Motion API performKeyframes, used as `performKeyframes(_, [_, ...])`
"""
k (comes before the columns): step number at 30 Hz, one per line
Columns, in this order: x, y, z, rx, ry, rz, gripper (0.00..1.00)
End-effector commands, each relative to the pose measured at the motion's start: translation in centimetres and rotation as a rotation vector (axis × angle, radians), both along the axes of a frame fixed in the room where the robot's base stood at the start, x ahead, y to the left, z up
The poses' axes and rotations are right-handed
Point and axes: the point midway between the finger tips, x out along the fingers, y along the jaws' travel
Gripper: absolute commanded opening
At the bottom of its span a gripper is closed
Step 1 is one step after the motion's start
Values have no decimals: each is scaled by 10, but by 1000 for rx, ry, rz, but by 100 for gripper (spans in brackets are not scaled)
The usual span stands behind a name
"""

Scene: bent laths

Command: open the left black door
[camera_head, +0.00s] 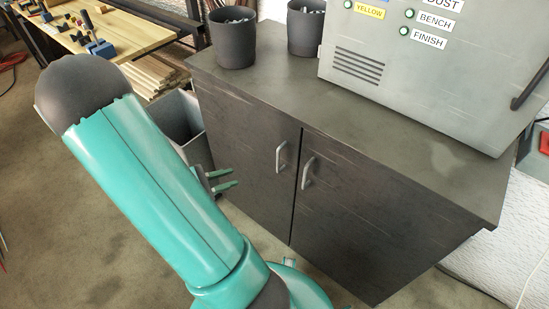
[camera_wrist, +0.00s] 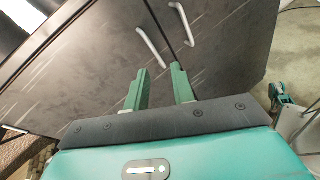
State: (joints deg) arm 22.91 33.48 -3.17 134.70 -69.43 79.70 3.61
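The left black door (camera_head: 240,150) of the dark cabinet looks shut, flush with the right door (camera_head: 350,215). Its pale bar handle (camera_head: 281,157) sits near its right edge, close to the seam. In the wrist view this handle (camera_wrist: 152,47) lies ahead of the fingertips, slightly left of centre. The right door's handle (camera_head: 307,172) is just across the seam and also shows in the wrist view (camera_wrist: 182,24). My gripper (camera_head: 234,177) is open and empty in front of the left door, to the left of its handle; its two green fingers (camera_wrist: 160,68) are apart, touching no handle.
A grey control box (camera_head: 420,75) and two dark pots (camera_head: 232,40) stand on the cabinet top (camera_head: 300,90). A grey bin (camera_head: 178,118) stands at the cabinet's left side. A wooden bench (camera_head: 120,32) is behind. The floor in front is mostly open.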

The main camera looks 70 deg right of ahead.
Motion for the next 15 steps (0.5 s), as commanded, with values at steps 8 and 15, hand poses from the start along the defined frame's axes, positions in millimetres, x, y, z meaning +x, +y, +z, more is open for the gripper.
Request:
performKeyframes(8, [-24,-39,-56,1,298,144,25])
performKeyframes(15, [-30,-52,-69,3,353,184,25])
